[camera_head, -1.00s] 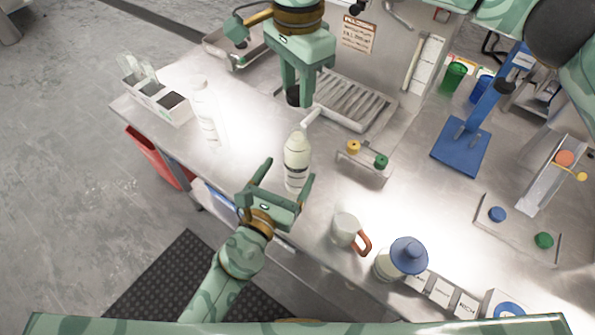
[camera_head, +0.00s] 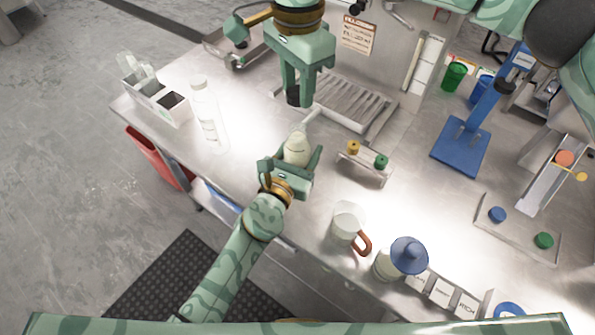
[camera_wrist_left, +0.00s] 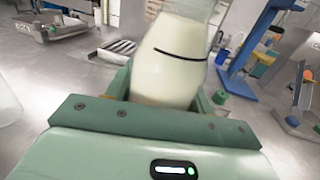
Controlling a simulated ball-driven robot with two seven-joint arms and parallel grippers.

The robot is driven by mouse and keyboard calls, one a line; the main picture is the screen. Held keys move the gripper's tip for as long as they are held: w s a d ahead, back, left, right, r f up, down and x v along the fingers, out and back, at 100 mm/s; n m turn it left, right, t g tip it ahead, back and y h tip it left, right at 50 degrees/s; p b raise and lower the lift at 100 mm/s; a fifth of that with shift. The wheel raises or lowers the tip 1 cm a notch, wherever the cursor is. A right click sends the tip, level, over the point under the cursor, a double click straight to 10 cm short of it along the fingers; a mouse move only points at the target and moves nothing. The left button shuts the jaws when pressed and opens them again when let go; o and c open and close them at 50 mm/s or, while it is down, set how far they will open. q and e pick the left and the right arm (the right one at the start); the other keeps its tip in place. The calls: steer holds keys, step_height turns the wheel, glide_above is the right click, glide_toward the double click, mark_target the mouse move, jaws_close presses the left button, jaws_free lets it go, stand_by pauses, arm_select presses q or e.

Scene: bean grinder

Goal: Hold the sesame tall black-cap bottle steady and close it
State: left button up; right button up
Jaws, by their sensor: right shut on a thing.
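The pale, cream-filled sesame bottle (camera_head: 297,150) stands on the steel counter without a cap; its lower part is hidden by my left gripper. It fills the middle of the left wrist view (camera_wrist_left: 172,70), with a dark line around it. My left gripper (camera_head: 291,160) is open, with one finger on each side of the bottle. My right gripper (camera_head: 299,98) comes down from the top and is shut on a black cap (camera_head: 294,96), above and behind the bottle, apart from its mouth. No label text is readable.
A clear bottle (camera_head: 209,118) stands to the left, near a white divided box (camera_head: 155,98). A small rack with yellow and green caps (camera_head: 362,165) is close on the right. A mug (camera_head: 346,224) and a blue-lidded jar (camera_head: 408,255) stand at the front right.

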arm_select(q)
steer(key=c, duration=0.5)
arm_select(e)
glide_above(297, 128)
steer(key=shift+f, duration=2.5)
steer(key=shift+f, duration=0.1)
steer(key=shift+f, duration=0.8)
steer(key=shift+f, duration=0.55)
